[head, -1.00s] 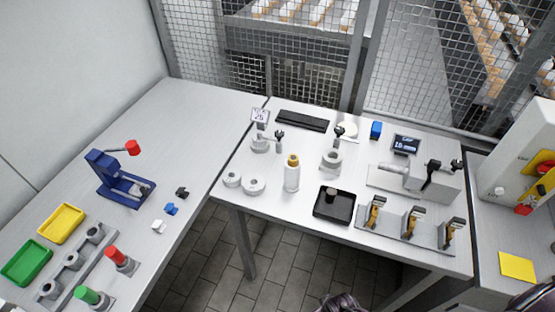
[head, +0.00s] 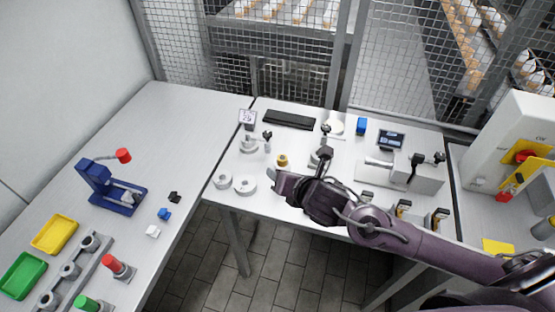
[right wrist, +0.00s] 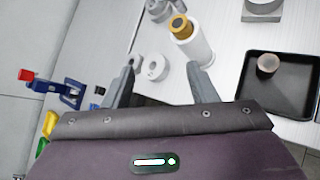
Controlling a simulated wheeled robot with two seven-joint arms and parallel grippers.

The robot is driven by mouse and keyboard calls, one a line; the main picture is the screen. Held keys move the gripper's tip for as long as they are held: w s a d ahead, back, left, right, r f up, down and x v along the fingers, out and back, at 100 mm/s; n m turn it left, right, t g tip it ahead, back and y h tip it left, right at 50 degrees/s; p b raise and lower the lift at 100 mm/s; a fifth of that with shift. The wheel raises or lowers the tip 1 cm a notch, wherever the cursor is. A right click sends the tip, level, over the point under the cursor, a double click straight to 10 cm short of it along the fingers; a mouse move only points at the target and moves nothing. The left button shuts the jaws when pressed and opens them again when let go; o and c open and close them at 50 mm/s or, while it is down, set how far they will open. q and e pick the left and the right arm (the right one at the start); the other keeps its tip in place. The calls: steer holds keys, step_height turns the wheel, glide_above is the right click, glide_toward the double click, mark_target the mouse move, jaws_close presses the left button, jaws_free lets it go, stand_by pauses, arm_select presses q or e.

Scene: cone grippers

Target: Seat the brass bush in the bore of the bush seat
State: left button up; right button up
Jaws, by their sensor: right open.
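A small brownish cylinder (right wrist: 267,66), which looks like the brass bush, stands upright in a black tray (right wrist: 250,98) in the right wrist view; my right arm hides both in the head view. A grey round fixture on a base, which looks like the bush seat (right wrist: 263,10), is cut off at the top of the right wrist view and partly hidden behind my gripper in the head view. My right gripper (head: 279,186) is open and empty above the table; its fingers (right wrist: 160,70) spread left of the tray in the wrist view. My left gripper is not in view.
A white bottle (right wrist: 194,46) with a brass-coloured cap (head: 282,160) stands just beyond my right fingers. Two pale rings (head: 245,184) lie left of it. A clamp fixture (head: 415,175) stands right. A blue press (head: 115,190) and coloured trays stand on the left table.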

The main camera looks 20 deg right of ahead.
mark_target(281, 160)
steer(key=w+f+n+p, duration=0.1)
steer(key=w+n, duration=0.1)
steer(key=w+d+f+n+p, duration=0.1)
steer(key=w+n, duration=0.1)
steer(key=w, duration=0.1)
steer(key=w+d+f+n+t+p, duration=0.1)
steer(key=w+n, duration=0.2)
steer(key=shift+w+f, duration=0.15)
steer(key=shift+w+a+f, duration=0.1)
steer(key=shift+w+f, duration=0.2)
steer(key=shift+w, duration=0.05)
steer(key=c, duration=1.1)
